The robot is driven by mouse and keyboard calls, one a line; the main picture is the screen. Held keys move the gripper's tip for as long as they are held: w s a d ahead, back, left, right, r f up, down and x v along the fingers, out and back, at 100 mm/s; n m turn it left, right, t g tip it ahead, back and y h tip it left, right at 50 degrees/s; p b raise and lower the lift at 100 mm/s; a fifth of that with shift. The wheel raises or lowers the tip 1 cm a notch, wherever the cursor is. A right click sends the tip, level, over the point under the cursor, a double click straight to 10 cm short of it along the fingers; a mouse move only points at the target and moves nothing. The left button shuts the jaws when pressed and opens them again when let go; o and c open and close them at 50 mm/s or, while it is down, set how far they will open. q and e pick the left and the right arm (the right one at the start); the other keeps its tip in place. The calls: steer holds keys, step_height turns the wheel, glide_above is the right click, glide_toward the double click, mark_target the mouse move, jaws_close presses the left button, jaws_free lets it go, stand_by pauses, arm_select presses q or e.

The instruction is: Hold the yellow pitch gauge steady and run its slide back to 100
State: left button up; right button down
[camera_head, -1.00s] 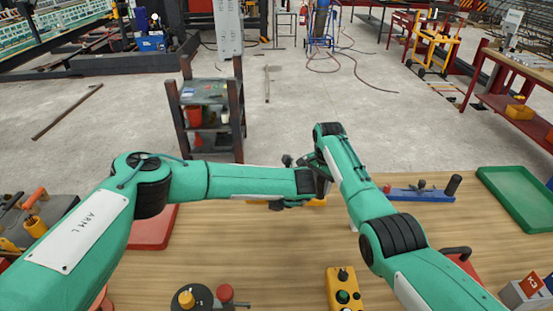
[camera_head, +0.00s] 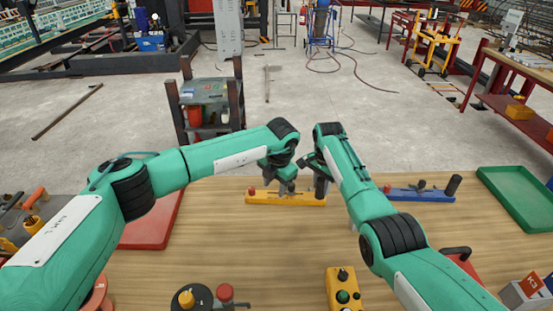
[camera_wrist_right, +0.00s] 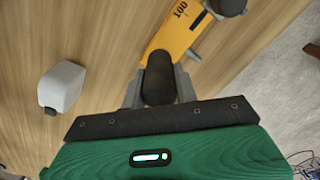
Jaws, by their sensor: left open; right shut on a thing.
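The yellow pitch gauge (camera_head: 262,199) lies on the wooden table near its far edge, with a red knob at its left end. My right gripper (camera_head: 320,188) is shut on the gauge's upright black handle (camera_wrist_right: 158,80) at the right end. In the right wrist view the yellow body (camera_wrist_right: 172,36) shows the mark 100 and a dark slot, with a dark round part beyond. My left gripper (camera_head: 284,188) points down over the middle of the gauge, open. I cannot tell whether it touches the slide. The slide's exact position is hidden.
A blue gauge (camera_head: 408,193) with a black handle lies to the right. A green tray (camera_head: 518,198) and a red tray (camera_head: 150,226) flank the work area. A yellow button box (camera_head: 343,290) sits at the front. A pale grey block (camera_wrist_right: 62,86) stands near the right gripper.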

arm_select(q)
step_height(320, 180, up, 7)
steer(key=w+m+g+h, duration=0.1)
steer(key=w+m+h, duration=0.2)
steer(key=m+h, duration=0.2)
steer(key=shift+d+r+m, duration=0.15)
steer(key=shift+r+m, duration=0.05)
steer(key=shift+m, duration=0.9)
